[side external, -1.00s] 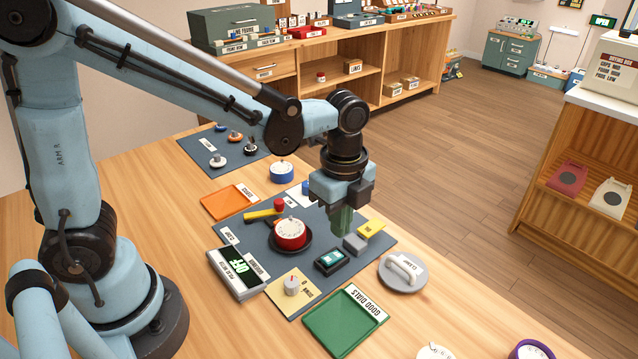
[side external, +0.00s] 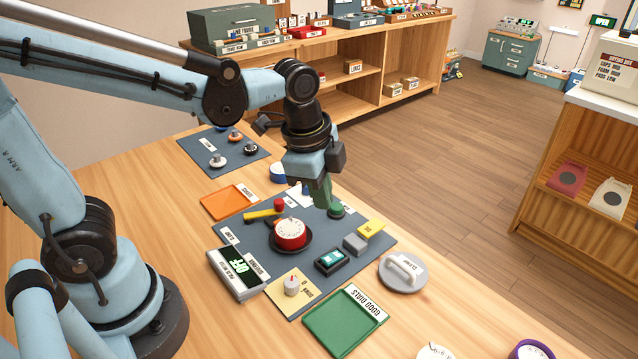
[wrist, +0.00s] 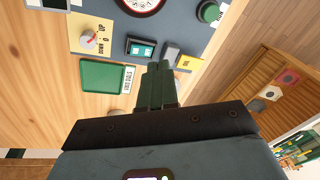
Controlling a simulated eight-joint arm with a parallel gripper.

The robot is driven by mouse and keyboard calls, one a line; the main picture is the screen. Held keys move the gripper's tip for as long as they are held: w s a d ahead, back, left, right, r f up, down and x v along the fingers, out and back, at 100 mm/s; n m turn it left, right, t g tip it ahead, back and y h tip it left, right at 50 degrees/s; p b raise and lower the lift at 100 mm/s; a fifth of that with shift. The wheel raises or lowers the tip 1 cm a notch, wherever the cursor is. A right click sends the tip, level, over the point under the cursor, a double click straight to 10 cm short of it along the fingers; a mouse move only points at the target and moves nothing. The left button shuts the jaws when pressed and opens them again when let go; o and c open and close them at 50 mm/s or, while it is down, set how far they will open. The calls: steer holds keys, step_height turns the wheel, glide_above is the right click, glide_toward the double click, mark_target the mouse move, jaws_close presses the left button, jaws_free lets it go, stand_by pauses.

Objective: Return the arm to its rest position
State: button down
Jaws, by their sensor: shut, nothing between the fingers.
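My gripper (side external: 325,198) is shut and empty, its green fingers pointing down above the far edge of the dark work mat (side external: 345,250). In the side view the fingertips overlap a green round button (side external: 337,210); in the wrist view the button (wrist: 209,11) lies well clear of the fingers. My gripper (wrist: 160,68) shows there with both fingers together. My arm is bent, with its elbow raised over the table. A red dial (side external: 290,233) with a white face sits in a dark dish on the mat.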

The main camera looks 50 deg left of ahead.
steer(key=s+a+r+n+t, duration=0.2)
steer(key=a+n+t, duration=0.3)
steer(key=n, duration=0.7)
steer(key=shift+s+a, duration=0.6)
steer(key=shift+s, duration=0.15)
